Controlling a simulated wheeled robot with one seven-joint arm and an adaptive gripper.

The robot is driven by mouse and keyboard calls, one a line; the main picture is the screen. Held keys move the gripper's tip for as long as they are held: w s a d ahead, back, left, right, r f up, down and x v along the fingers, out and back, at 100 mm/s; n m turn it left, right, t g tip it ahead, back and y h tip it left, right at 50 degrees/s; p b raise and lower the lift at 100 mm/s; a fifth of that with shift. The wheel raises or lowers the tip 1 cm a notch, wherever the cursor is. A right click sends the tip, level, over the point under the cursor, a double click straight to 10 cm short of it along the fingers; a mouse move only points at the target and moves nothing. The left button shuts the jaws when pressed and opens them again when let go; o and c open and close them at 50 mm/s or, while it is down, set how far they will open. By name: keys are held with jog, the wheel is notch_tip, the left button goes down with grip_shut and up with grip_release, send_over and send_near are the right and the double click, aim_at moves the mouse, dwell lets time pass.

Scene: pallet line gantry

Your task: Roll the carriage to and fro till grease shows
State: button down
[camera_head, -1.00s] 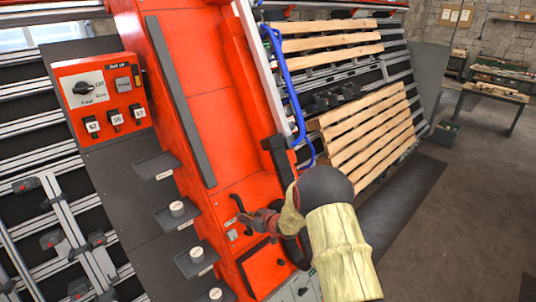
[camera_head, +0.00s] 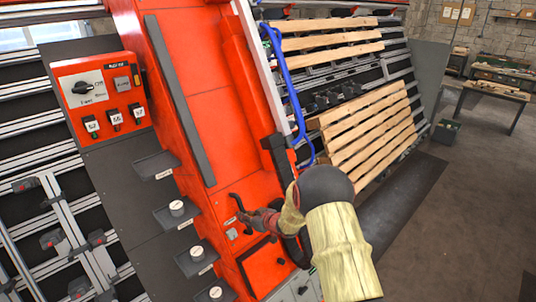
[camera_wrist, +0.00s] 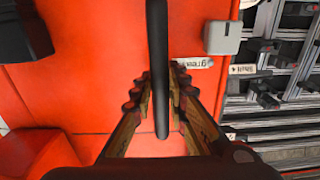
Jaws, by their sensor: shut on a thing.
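The carriage (camera_head: 165,95) is a tall orange-red tilted column on the gantry, filling the middle of the head view. A dark handle (camera_head: 235,200) stands out from its lower front face. In the wrist view the handle (camera_wrist: 157,50) is a long black bar running between the fingers. My gripper (camera_head: 246,217) is shut on this handle; its ridged fingers (camera_wrist: 160,92) lie either side of the bar. A small white label (camera_wrist: 193,63) behind the fingers seems to begin with "grea". I cannot make out any grease on the carriage or rails.
A red control box (camera_head: 103,95) with a knob and numbered tags is at left. Small shelves (camera_head: 155,166) bearing white-topped pots step down beside the carriage. Wooden pallets (camera_head: 368,130) lean on the rack at right. A blue hose (camera_head: 288,75) hangs beside the carriage. Floor (camera_head: 455,205) is open at right.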

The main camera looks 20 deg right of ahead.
aim_at(252, 205)
jog(key=shift+r, duration=0.1)
jog(key=shift+w+d+r+p, duration=0.25)
jog(key=shift+d+p, duration=0.05)
jog(key=shift+d, duration=0.2)
jog(key=d, duration=0.1)
jog(key=w+d, duration=0.1)
jog(key=d, duration=0.2)
jog(key=shift+w+f+p, duration=0.1)
jog(key=shift+w+p, duration=0.15)
jog(key=shift+p, duration=0.15)
jog(key=shift+w+d+f+p, duration=0.2)
jog(key=shift+d+f, duration=0.05)
jog(key=shift+d, duration=0.35)
jog(key=shift+w+d+f+p, duration=0.15)
jog(key=shift+d+f, duration=0.05)
jog(key=shift+d, duration=0.35)
jog(key=shift+s+a, duration=0.2)
jog(key=shift+a, duration=0.15)
jog(key=shift+d+r, duration=0.15)
jog(key=shift+d, duration=0.05)
